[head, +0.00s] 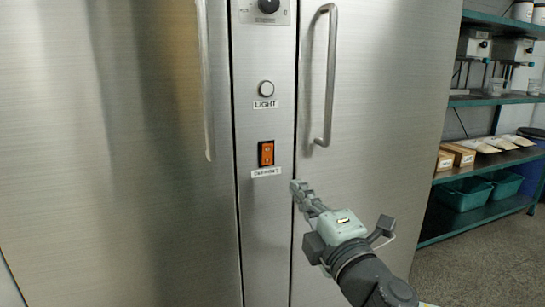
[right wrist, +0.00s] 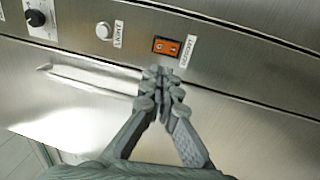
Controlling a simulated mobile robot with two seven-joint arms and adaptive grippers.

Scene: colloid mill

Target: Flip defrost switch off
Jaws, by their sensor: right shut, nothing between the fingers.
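The defrost switch (head: 266,153) is an orange rocker in a black frame on the steel strip between two cabinet doors, above a label (head: 266,172) that reads as defrost. It also shows in the right wrist view (right wrist: 166,46), just beyond the fingertips. My right gripper (head: 296,188) is shut and empty, a little below and to the right of the switch in the head view. In the right wrist view its fingertips (right wrist: 160,72) meet near the switch; I cannot tell whether they touch the panel. My left gripper is not in view.
A round light button (head: 266,88) and a black knob (head: 268,5) sit above the switch. Long vertical door handles (head: 329,75) (head: 205,80) stick out on both sides. A green shelf rack (head: 490,160) with boxes and bins stands at the right.

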